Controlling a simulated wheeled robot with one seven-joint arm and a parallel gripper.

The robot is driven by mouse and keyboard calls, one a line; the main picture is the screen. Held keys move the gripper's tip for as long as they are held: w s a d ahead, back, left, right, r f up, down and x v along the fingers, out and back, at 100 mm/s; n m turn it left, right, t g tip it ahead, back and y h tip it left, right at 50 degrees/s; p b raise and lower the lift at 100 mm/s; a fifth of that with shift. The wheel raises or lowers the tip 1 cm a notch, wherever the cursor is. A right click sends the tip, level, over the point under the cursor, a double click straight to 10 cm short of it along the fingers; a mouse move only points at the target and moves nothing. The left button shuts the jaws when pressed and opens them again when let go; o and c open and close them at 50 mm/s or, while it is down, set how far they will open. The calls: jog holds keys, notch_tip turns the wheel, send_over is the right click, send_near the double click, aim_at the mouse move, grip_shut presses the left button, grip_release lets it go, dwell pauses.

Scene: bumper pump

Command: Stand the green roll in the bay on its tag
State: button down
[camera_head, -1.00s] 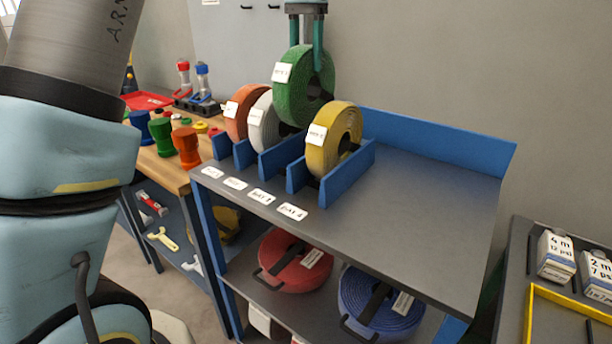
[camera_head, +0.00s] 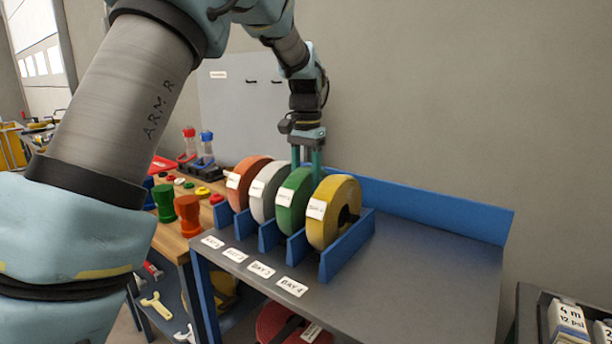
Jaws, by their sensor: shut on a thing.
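The green roll (camera_head: 294,204) stands upright in the third bay, between the white roll (camera_head: 266,192) and the yellow roll (camera_head: 334,211). A white tag (camera_head: 285,197) is on its front edge, its lettering too small to read. My gripper (camera_head: 308,160) comes down from above and is shut on the top of the green roll. The roll's lower part sits between blue dividers (camera_head: 297,247), which hide its bottom edge. The bay 3 label (camera_head: 261,270) lies on the shelf in front.
An orange roll (camera_head: 247,176) stands in the leftmost bay. The grey shelf top (camera_head: 420,240) right of the bays is clear, with a blue back rail (camera_head: 430,213). A wooden bench with colored fittings (camera_head: 188,215) stands at the left.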

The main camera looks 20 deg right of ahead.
dwell(0.3)
jog(key=shift+c, duration=1.2)
grip_release()
jog(key=shift+f, duration=0.1)
notch_tip(320, 180, up, 12)
jog(key=shift+r+b, duration=0.15)
jog(key=shift+b, duration=0.75)
jog(key=w+a+f+n, duration=0.1)
jog(key=a+f+n, duration=0.3)
jog(key=a, duration=0.5)
jog(key=w+a+f+n, duration=0.1)
jog(key=w+a+f, duration=0.1)
jog(key=a+f, duration=0.55)
jog(key=s+a+f+n, duration=0.2)
jog(key=s+a+f, duration=0.1)
jog(key=a, duration=0.3)
jog(key=s+a+f+n+t, duration=0.1)
jog(key=s+a+f+n, duration=0.1)
jog(key=s+a+f, duration=0.2)
jog(key=s+a+f+n, duration=0.2)
jog(key=s+a+f, duration=0.1)
jog(key=s+a, duration=0.4)
jog(key=a, duration=0.3)
jog(key=shift+f+t, duration=0.3)
jog(key=shift+f, duration=0.1)
